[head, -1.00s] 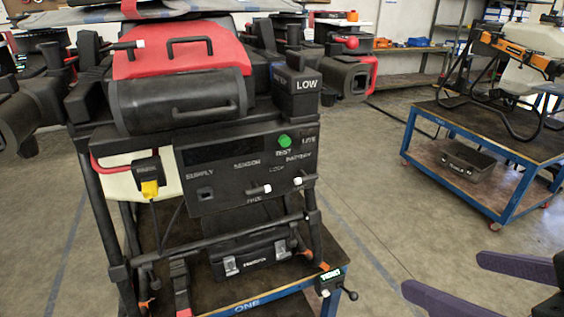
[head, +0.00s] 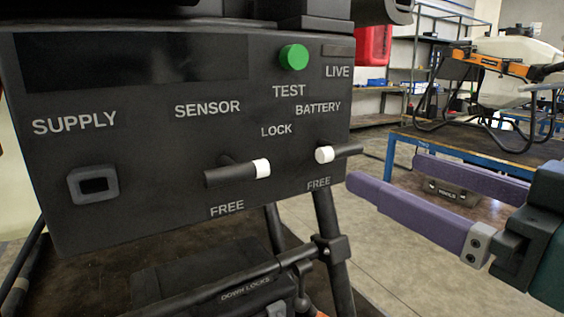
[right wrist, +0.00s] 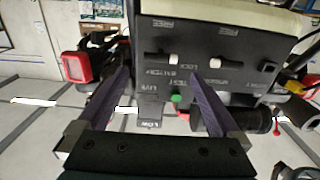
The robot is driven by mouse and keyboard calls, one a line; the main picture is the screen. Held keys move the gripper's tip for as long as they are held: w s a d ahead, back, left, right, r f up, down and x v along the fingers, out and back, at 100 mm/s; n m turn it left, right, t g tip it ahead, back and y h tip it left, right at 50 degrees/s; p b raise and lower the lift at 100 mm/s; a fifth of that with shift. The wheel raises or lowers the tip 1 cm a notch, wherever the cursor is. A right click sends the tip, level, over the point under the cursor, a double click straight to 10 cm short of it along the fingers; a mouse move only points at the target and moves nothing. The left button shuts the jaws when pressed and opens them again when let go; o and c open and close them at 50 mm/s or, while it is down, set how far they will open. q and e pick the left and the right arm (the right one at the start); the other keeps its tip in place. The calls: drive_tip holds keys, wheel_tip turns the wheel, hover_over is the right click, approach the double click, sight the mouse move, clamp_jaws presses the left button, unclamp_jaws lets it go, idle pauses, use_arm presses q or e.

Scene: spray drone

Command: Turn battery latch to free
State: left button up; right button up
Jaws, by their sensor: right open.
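The battery latch (head: 345,151) is a dark handle with a white end, on the black control panel (head: 140,160) below the BATTERY label. It lies roughly level, between the LOCK and FREE labels. My right gripper (head: 386,172) has long purple fingers, is open and empty, and points at the panel from the right, close to the latch. In the right wrist view the panel appears upside down, and the battery latch (right wrist: 157,58) shows beyond and between the fingertips (right wrist: 160,76), not held. My left gripper is not in view.
A similar sensor latch (head: 237,171) sits left of the battery latch. A green TEST button (head: 294,57) is above, and a supply socket (head: 93,185) is at left. Frame tubes (head: 330,240) stand below. A blue cart (head: 470,155) stands behind at right.

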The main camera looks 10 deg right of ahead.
sight(346, 152)
drive_tip(key=x, duration=0.9)
drive_tip(key=c, duration=1.3)
drive_tip(key=shift+c, duration=0.2)
